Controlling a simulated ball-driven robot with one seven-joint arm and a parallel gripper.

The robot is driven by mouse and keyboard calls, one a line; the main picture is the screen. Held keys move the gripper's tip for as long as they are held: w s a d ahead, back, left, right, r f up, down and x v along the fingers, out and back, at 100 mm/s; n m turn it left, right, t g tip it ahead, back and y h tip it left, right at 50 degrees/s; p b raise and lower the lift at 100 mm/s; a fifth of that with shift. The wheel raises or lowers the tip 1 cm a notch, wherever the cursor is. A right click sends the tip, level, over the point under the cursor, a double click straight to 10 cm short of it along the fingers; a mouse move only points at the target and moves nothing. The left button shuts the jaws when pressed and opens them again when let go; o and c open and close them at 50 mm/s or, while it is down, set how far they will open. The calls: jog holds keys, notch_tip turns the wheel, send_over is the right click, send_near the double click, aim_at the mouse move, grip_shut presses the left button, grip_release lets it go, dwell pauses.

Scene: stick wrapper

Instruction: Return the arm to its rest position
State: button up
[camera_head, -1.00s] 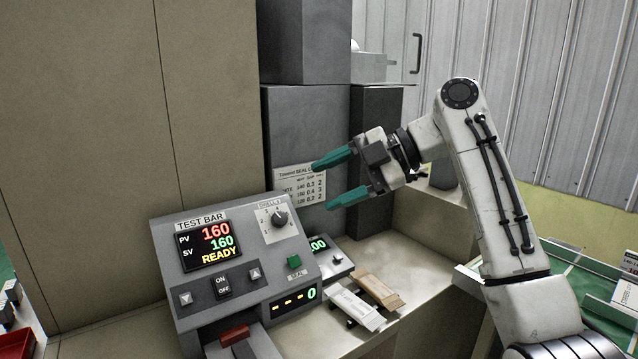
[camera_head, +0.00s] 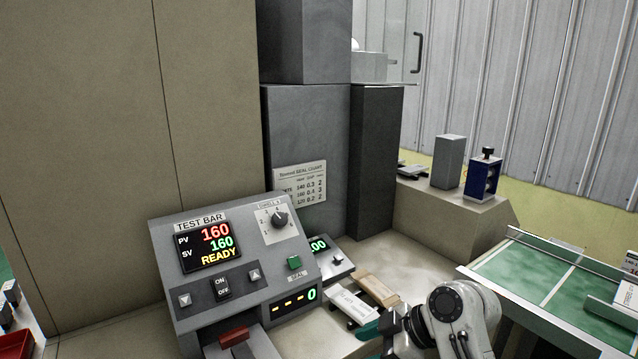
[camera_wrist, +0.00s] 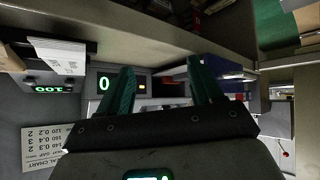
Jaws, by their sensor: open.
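My gripper (camera_wrist: 160,85) shows in the wrist view with its two teal fingers spread apart and nothing between them. In the head view my arm is folded low at the bottom right, and one teal finger (camera_head: 368,329) shows just right of the white packet. The other finger is mostly out of the frame. The wrist view is turned upside down, with the test bar's seal display (camera_wrist: 104,84) beyond the left finger.
The grey test bar panel (camera_head: 205,285) reads 160 and READY. A white packet (camera_head: 352,306) and a tan packet (camera_head: 378,288) lie beside it. A grey block (camera_head: 448,162) and a blue device (camera_head: 482,178) stand on the back ledge. A green-topped table (camera_head: 545,275) is at right.

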jog(key=s+d+f+m+h, duration=0.3)
jog(key=s+d+f+m, duration=0.2)
jog(key=s+f, duration=0.55)
jog(key=s+d+f+m+h, duration=0.2)
jog(key=s+d+m, duration=0.1)
jog(key=s, duration=0.6)
jog(key=s+d+f+m+g+h, duration=0.1)
jog(key=s+d+f+m+h, duration=0.1)
jog(key=s+d, duration=0.4)
jog(key=s+d+f+m+g+h, duration=0.1)
jog(key=s+m, duration=0.5)
jog(key=s, duration=0.7)
jog(key=d+f+h, duration=0.1)
jog(key=d+f, duration=0.1)
jog(key=d, duration=0.1)
jog(key=shift+d+f, duration=0.2)
jog(key=shift+d, duration=0.05)
